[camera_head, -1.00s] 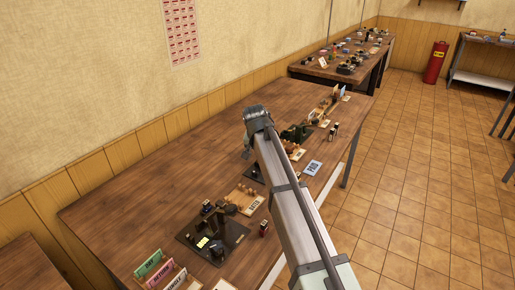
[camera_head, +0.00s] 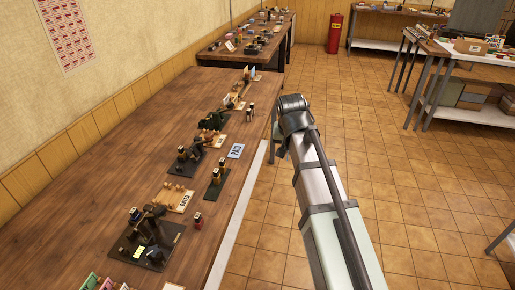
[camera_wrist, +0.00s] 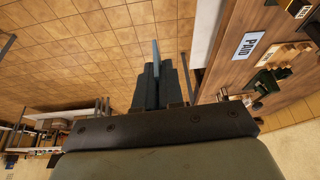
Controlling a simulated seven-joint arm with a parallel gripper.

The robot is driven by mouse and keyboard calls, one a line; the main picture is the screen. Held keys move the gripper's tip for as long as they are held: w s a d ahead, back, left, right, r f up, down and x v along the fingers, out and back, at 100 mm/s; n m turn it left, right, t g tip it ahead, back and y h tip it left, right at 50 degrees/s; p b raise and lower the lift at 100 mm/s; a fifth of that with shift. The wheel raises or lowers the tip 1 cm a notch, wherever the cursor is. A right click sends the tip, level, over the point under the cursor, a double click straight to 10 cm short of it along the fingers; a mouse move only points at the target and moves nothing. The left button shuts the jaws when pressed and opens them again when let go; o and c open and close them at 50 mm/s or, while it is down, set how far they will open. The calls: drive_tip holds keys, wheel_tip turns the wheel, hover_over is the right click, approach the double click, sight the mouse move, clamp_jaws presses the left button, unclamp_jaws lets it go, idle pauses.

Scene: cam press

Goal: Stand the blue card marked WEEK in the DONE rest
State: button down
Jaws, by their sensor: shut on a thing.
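My gripper (camera_head: 279,145) hangs beyond the table's right edge, over the tiled floor. In the wrist view my gripper (camera_wrist: 156,68) is shut on a thin pale-blue card (camera_wrist: 155,48), seen edge-on between the dark fingers. The card's face and marking do not show, so I cannot read WEEK on it. In the head view the card cannot be made out. A small wooden stand (camera_head: 240,104) is toward the table's far end.
The long wooden table (camera_head: 120,150) is bare along the wall side. Near its right edge are a PAID card (camera_head: 236,151), a dark press (camera_head: 148,240), a labelled wooden tray (camera_head: 183,205) and small stamps. Coloured cards (camera_head: 91,282) stand at the bottom left. A red extinguisher (camera_head: 335,34) is at the back.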

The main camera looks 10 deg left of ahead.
drive_tip(key=w+d+r+m+h, duration=0.1)
drive_tip(key=w+d+m, duration=0.1)
drive_tip(key=d, duration=0.8)
drive_tip(key=w+d+r+m, duration=0.1)
drive_tip(key=d, duration=0.9)
drive_tip(key=w+a+f, duration=0.1)
drive_tip(key=w+a, duration=0.6)
drive_tip(key=a, duration=0.5)
drive_tip(key=w+a+f, duration=0.1)
drive_tip(key=w+a, duration=0.6)
drive_tip(key=a, duration=0.6)
drive_tip(key=w+a+f+n, duration=0.1)
drive_tip(key=a+f, duration=0.2)
drive_tip(key=a, duration=1.2)
drive_tip(key=a+f+n, duration=0.1)
drive_tip(key=a+f, duration=0.2)
drive_tip(key=a, duration=1.2)
drive_tip(key=shift+w+a+y, duration=0.35)
drive_tip(key=shift+a+y, duration=0.05)
drive_tip(key=shift+f, duration=0.1)
drive_tip(key=shift+f, duration=3.4)
